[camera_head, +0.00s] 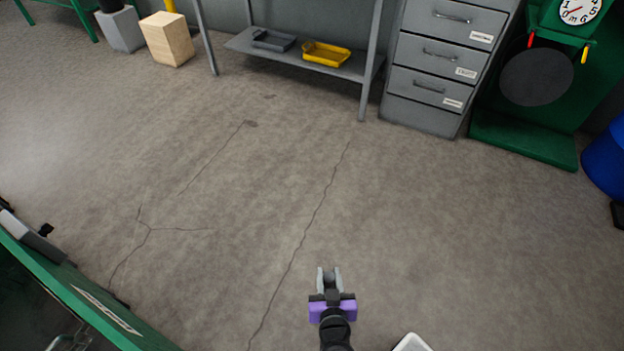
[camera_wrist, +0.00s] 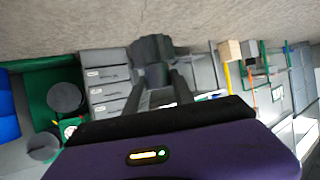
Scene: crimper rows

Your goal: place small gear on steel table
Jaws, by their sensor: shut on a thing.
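My gripper (camera_head: 329,277) is at the bottom centre of the head view, over open floor. In the wrist view a small dark grey gear (camera_wrist: 152,48) sits between the fingertips, and my gripper is shut on it. In the head view the gear is too small to make out clearly. A grey steel table (camera_head: 370,62) stands at the top centre of the head view, well apart from my gripper. Its legs and lower shelf show, but its top is out of that view.
A yellow tray (camera_head: 326,54) and a grey tray (camera_head: 273,40) lie on the lower shelf. A grey drawer cabinet (camera_head: 437,68) stands right of the table, then a green stand (camera_head: 522,137) and blue barrel (camera_head: 606,160). A green-edged surface (camera_head: 85,300) is at lower left. The floor between is clear.

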